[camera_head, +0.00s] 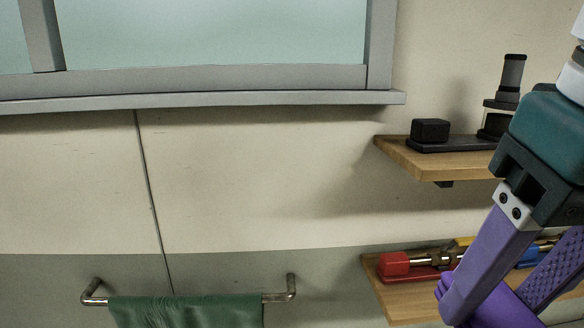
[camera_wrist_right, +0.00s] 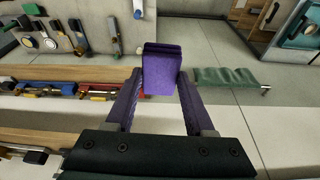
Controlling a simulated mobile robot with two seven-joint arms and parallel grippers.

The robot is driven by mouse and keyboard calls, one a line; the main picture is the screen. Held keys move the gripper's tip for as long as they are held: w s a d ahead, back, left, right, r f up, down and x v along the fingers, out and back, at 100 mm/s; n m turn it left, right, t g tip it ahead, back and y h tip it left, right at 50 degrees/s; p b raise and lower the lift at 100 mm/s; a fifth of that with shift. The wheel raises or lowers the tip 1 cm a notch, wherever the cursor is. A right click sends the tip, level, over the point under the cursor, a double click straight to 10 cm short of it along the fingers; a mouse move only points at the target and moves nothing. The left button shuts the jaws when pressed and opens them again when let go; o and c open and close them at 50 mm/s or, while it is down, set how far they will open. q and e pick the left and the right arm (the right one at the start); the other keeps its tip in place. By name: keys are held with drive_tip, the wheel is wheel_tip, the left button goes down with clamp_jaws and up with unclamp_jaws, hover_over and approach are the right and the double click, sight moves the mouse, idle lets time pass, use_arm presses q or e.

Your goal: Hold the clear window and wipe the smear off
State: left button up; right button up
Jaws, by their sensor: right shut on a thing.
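My right gripper (camera_head: 492,296) is at the lower right of the head view, in front of the wall shelves. It is shut on a purple block-like thing (camera_wrist_right: 162,72), which shows between its purple fingers in the wrist view. In the head view the fingers and the frame edge hide much of this thing. A pale, grey-framed window (camera_head: 210,32) fills the upper left of the head view, apart from the gripper. I cannot tell whether it is the task's clear window. I can make out no smear. My left gripper is not in view.
A green cloth (camera_head: 185,312) hangs on a metal rail (camera_head: 277,297) at the lower left. A wooden upper shelf (camera_head: 425,163) holds dark instruments. A lower shelf (camera_head: 400,303) holds a red-ended tool (camera_head: 395,264) and others, close to my right gripper. The wall between is bare.

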use_arm(q)
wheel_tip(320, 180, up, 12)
drive_tip(key=p, duration=0.8)
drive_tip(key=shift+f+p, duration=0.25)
drive_tip(key=shift+p, duration=0.15)
use_arm(e)
drive_tip(key=d+v, duration=0.2)
drive_tip(key=v, duration=0.6)
drive_tip(key=d+v, duration=0.1)
drive_tip(key=v, duration=0.7)
drive_tip(key=shift+w+d+r, duration=0.15)
drive_tip(key=shift+w+d, duration=0.1)
drive_tip(key=shift+d, duration=0.1)
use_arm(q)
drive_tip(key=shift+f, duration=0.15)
